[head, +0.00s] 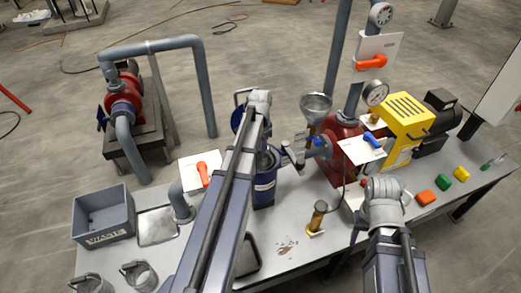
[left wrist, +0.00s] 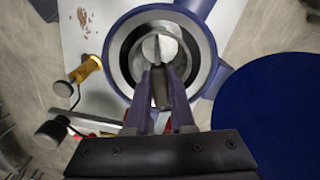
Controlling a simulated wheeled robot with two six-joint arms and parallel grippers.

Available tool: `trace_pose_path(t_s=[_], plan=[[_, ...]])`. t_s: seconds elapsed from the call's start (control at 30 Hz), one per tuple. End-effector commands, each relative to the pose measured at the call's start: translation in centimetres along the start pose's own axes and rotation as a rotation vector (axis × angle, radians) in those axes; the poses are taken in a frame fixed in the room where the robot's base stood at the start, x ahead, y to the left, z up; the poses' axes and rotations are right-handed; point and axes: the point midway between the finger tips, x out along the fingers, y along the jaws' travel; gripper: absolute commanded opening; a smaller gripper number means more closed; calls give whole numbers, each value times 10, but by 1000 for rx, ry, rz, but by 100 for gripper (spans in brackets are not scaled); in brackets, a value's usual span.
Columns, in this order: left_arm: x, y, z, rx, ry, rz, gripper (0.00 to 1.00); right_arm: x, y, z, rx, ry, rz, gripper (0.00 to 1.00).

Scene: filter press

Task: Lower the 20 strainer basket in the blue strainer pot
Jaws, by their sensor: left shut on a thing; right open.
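The blue strainer pot (head: 264,190) stands on the bench with its top open. In the left wrist view I look down on its pale round rim (left wrist: 117,62). The metal strainer basket (left wrist: 180,47) shows within the pot's mouth. My left gripper (left wrist: 160,85) is shut on the basket's thin upright handle, above the mouth. How deep the basket sits cannot be told. In the head view my left arm hides much of the pot's top and the basket. My right arm (head: 385,200) is over the bench's right part; its jaws are hidden.
The pot's round blue lid (left wrist: 265,115) is swung out beside the mouth. A red pump (head: 343,160) and a yellow guard (head: 405,130) stand to the right. A brass-coloured cylinder (head: 318,215) stands nearer. A grey waste bin (head: 103,215) is at the left.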

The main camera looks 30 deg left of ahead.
Motion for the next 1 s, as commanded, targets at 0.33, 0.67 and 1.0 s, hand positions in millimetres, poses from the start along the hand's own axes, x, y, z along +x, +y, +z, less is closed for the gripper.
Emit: trace_pose_path(t_s=[0.33,0.67,1.0], plan=[[31,0,0,0,0,0,0,31,-3,-2,0,0,0,50],[52,0,0,0,0,0,0,52,-5,-3,0,0,0,50],[54,0,0,0,0,0,0,54,-5,-3,0,0,0,50]])
